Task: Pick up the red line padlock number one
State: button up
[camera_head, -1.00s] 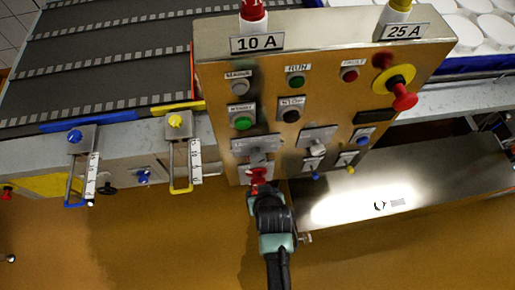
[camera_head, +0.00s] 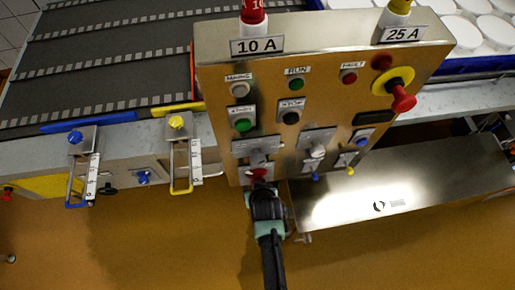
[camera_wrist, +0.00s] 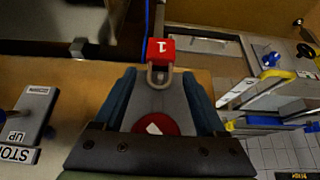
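The red padlock number one (camera_wrist: 161,51) shows in the wrist view as a small red block with a white 1 and a metal shackle. It is just past my fingertips, the shackle between them. My gripper (camera_wrist: 158,82) is open, its dark fingers apart on both sides. Between them, nearer the palm, is a grey plate with a red round part (camera_wrist: 155,125). In the head view my gripper (camera_head: 262,190) is at the lower left edge of the steel control panel (camera_head: 330,95). A red part (camera_head: 258,174) shows above it; I cannot tell whether this is the padlock.
Blue (camera_head: 315,177) and yellow (camera_head: 351,171) small parts hang from the panel's lower edge to the right. A yellow hasp-like loop (camera_head: 181,165) and a blue one (camera_head: 78,175) are at the left. The brown floor below is clear.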

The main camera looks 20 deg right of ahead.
grip_shut()
jog(key=shift+r, duration=0.1)
dwell(0.5)
